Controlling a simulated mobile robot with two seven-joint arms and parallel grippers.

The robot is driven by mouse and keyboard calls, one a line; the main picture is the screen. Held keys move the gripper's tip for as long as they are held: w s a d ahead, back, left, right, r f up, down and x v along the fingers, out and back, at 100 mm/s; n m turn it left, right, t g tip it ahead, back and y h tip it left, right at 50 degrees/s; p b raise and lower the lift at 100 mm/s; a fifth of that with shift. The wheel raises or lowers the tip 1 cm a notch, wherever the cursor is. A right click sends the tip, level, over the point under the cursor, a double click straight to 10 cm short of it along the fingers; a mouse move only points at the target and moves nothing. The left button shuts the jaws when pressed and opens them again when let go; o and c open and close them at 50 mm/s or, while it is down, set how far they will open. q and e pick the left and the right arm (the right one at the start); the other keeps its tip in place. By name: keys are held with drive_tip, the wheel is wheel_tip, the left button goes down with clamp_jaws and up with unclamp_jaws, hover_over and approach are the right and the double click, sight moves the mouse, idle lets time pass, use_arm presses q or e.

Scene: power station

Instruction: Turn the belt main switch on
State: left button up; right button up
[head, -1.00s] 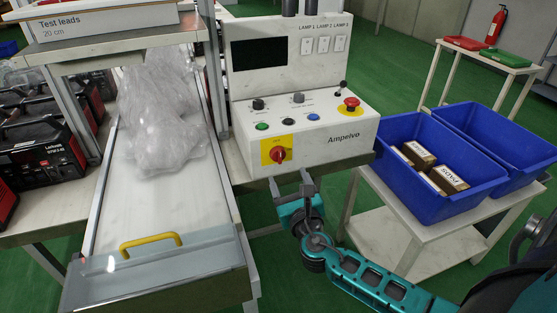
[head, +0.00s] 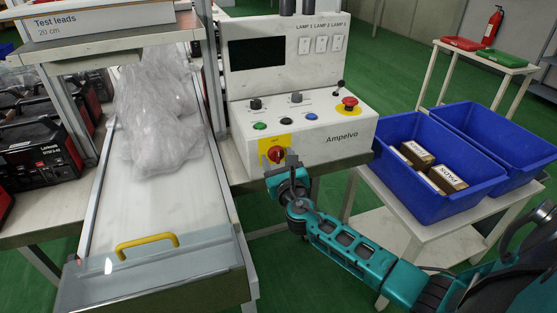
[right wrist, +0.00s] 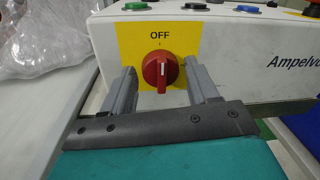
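The belt main switch (head: 276,155) is a red rotary knob on a yellow plate, on the front of the white Ampelvo control box (head: 344,151). In the right wrist view the knob (right wrist: 160,72) stands with its grip bar upright, under the word OFF. My right gripper (right wrist: 163,88) is open, with one finger on each side of the knob and gaps between. Whether the fingertips reach level with the knob is hard to tell. In the head view the right gripper (head: 280,165) is just below and in front of the knob. My left gripper is not in view.
A red emergency stop (head: 348,104) and several coloured buttons sit on the box's sloped top. A conveyor (head: 165,215) with clear plastic bags (head: 160,130) lies left. Blue bins (head: 425,190) stand on a cart to the right.

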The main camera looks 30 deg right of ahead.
drive_tip(key=c, duration=0.8)
drive_tip(key=shift+m, duration=0.4)
drive_tip(key=m, duration=0.3)
drive_tip(key=shift+m, duration=0.4)
drive_tip(key=m, duration=0.4)
drive_tip(key=shift+g+y, duration=0.3)
drive_tip(key=shift+y, duration=0.1)
drive_tip(key=m, duration=0.4)
drive_tip(key=shift+d, duration=0.15)
drive_tip(key=shift+m+y, duration=0.4)
drive_tip(key=shift+m, duration=1.6)
